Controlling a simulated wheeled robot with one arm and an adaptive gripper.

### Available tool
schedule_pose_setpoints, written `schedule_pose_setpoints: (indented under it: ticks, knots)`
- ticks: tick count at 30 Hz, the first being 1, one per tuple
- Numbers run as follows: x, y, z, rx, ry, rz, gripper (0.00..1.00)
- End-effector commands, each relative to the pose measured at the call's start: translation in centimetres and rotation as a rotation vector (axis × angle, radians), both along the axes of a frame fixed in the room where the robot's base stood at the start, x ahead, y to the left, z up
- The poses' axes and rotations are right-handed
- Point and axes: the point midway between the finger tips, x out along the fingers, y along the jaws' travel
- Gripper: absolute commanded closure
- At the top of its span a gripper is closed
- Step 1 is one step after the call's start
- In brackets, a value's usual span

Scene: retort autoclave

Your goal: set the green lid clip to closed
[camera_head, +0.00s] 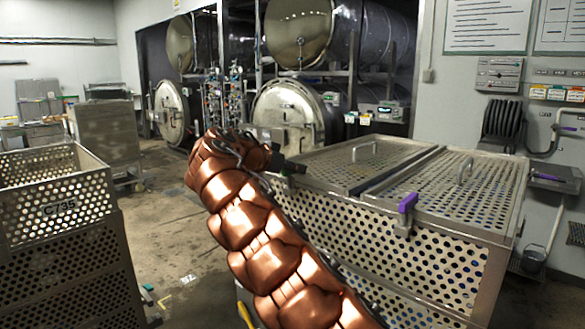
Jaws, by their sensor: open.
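A perforated metal basket with flat lids (450,190) stands at the right. A purple clip (407,204) sits at its front top edge, near the seam between the two lids. I cannot make out a green lid clip; my copper-coloured arm covers the basket's left front side and may hide it. My arm rises across the middle of the view and bends over at the top. My gripper (287,166) shows only as a small dark shape by the basket's left top corner. It is open, but its fingers are hard to tell apart, and I cannot tell whether it touches anything.
An open perforated crate (62,203) marked C735 stands at the left. Bare floor (185,235) lies between it and my arm. Several round-doored autoclaves (287,112) line the back. A hose reel (503,122) hangs on the right wall. Lid handles (364,149) stick up.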

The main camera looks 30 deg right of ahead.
Motion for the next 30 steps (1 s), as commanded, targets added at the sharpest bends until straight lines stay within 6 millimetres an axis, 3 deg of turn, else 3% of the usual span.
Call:
schedule_pose_setpoints:
  ticks: [10,24,30]
  knots:
    - [-0.1,1.0,0.5,-0.002,-0.002,0.003,0.58]
    - [-1.8,8.5,3.6,-0.001,-0.001,0.003,0.58]
    - [-2.1,10.4,4.5,-0.002,-0.002,0.004,0.58]
